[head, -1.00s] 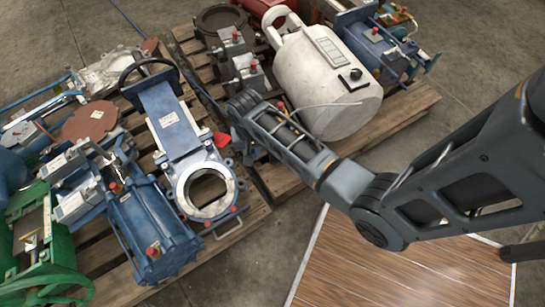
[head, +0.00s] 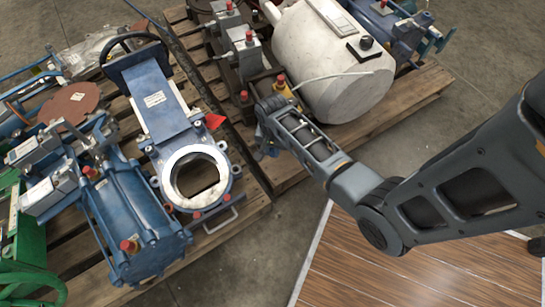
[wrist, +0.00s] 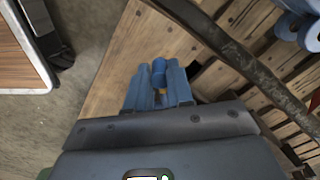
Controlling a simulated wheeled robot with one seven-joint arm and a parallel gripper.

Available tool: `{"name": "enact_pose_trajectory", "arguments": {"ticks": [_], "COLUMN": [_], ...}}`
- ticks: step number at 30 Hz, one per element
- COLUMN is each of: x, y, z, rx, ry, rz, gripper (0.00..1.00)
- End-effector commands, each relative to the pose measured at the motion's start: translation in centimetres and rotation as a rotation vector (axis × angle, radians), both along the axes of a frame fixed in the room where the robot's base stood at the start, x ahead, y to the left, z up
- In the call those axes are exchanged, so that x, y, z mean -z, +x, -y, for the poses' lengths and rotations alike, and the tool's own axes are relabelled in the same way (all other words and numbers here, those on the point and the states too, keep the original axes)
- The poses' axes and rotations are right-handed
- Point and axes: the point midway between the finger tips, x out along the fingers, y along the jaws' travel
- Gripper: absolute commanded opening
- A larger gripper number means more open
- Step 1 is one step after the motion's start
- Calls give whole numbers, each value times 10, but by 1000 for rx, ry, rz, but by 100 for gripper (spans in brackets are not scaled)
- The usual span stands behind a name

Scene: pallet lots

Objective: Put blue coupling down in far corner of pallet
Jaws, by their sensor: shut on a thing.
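My gripper (wrist: 158,100) is shut on the blue coupling (wrist: 158,78), which shows as blue rounded pieces just beyond the dark gripper body in the wrist view. Behind it in that view lie bare boards of the wooden pallet (wrist: 110,75). In the head view my gripper hangs at the near left edge of the pallet (head: 415,100) that carries the white tank, beside the gap between two pallets. A bit of blue shows below the arm there. The fingertips are mostly hidden, and I cannot tell whether the coupling touches the boards.
The white tank (head: 335,65) lies just right of my gripper, with grey valve blocks (head: 245,60) behind. A blue gate valve (head: 165,110) and a blue cylinder (head: 135,225) stand on the left pallet. A dark bar (wrist: 220,40) crosses the wrist view.

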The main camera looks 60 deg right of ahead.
Motion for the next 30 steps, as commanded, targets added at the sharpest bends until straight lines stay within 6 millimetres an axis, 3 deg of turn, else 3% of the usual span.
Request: {"name": "enact_pose_trajectory", "arguments": {"ticks": [1,3,11,18,25,26,30], "x": [15,23,38,73,75,75,75], "y": [0,0,0,0,0,-1,-1], "z": [0,0,0,0,0,-1,-1], "rx": [0,0,-1,0,-1,-1,-1], "ry": [0,0,0,0,0,0,1], "rz": [-1,0,0,0,0,-1,-1], "gripper": [0,0,0,0,0,22,36]}}
